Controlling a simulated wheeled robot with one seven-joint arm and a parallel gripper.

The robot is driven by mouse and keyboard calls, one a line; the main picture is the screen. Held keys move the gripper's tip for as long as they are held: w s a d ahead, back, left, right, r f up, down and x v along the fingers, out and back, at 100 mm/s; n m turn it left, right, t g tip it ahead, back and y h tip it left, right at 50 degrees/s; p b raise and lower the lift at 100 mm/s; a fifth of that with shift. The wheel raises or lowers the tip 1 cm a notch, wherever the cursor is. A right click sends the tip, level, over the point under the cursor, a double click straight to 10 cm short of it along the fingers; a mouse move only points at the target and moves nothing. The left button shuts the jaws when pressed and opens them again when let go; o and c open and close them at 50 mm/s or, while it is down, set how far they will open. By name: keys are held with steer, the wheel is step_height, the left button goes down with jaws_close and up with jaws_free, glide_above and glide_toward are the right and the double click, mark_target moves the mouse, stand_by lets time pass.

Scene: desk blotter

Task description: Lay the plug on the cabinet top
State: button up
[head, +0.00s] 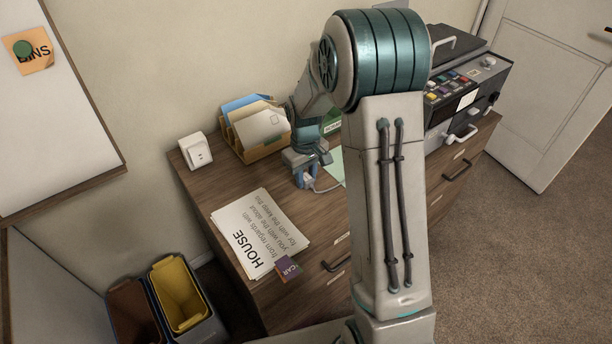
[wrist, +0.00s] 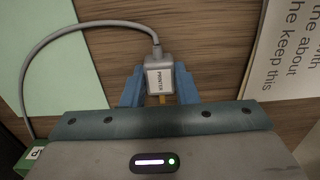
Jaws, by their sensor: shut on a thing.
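In the head view my gripper (head: 305,178) is low over the wooden cabinet top (head: 220,180), between the letter holder and the printed sheets. The cable (wrist: 75,30) loops left over a pale green sheet. I cannot tell whether the plug touches the wood.
A wall socket box (head: 196,150) and a letter holder (head: 255,130) stand at the back. Printed sheets (head: 258,232) and a purple card (head: 288,269) lie at the front left. A dark machine (head: 465,90) stands at the right. Bins (head: 180,295) are on the floor.

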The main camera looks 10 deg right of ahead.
mark_target(306, 177)
steer(key=shift+f, duration=0.1)
steer(key=o, duration=0.9)
steer(key=shift+o, duration=0.2)
step_height(306, 177, up, 12)
steer(key=p, duration=0.2)
steer(key=s+r+m+t, duration=0.1)
steer(key=s+r+m, duration=0.1)
steer(key=s, duration=0.9)
steer(key=s+r+m+t, duration=0.1)
steer(key=s+r+m, duration=0.1)
steer(key=s, duration=1)
steer(key=shift+r, duration=0.35)
